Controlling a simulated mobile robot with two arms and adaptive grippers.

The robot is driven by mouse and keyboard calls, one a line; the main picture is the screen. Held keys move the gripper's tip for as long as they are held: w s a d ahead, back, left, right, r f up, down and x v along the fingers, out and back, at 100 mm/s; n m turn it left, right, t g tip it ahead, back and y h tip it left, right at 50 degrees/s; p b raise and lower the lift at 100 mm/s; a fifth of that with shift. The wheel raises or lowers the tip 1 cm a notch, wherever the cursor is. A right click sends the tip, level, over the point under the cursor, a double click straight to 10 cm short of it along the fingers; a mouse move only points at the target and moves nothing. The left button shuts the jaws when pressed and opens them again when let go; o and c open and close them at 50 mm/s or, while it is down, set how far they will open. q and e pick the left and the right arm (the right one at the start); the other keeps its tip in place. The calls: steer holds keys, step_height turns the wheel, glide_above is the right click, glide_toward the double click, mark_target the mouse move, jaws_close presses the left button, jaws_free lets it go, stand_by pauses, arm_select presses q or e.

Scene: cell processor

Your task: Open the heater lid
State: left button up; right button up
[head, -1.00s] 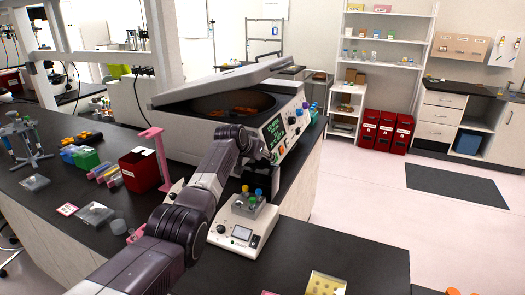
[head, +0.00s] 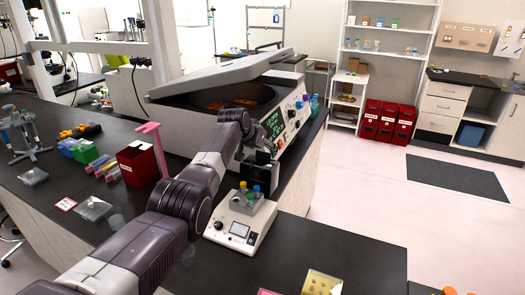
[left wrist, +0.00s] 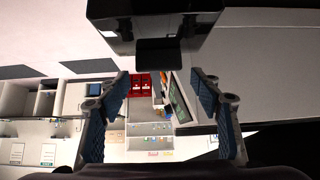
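A large white machine (head: 300,142) with a green-text screen and knobs stands on the dark bench in the head view. Its grey lid (head: 215,78) is tilted up over a dark round opening. A small white device (head: 228,232) with a display and coloured tubes on top sits in front of it; I cannot tell which the heater is. My left gripper (head: 262,155) is in front of the large machine's panel, above a black box (head: 258,180). In the left wrist view its fingers (left wrist: 158,78) are spread with nothing between them; a dark blocky part (left wrist: 155,22) fills the top.
A red bin (head: 137,168) and pink stand (head: 155,145) are on the bench left of my arm. Tube racks (head: 82,150) and a pipette stand (head: 24,132) are farther left. Open floor (head: 350,190) lies to the right.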

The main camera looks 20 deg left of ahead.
arm_select(q)
steer(key=shift+s+f, duration=0.15)
steer(key=shift+f, duration=0.05)
steer(key=shift+f, duration=0.15)
steer(key=shift+v, duration=1)
steer(key=v, duration=1)
arm_select(e)
steer(key=shift+w+d, duration=0.1)
steer(key=shift+w, duration=0.1)
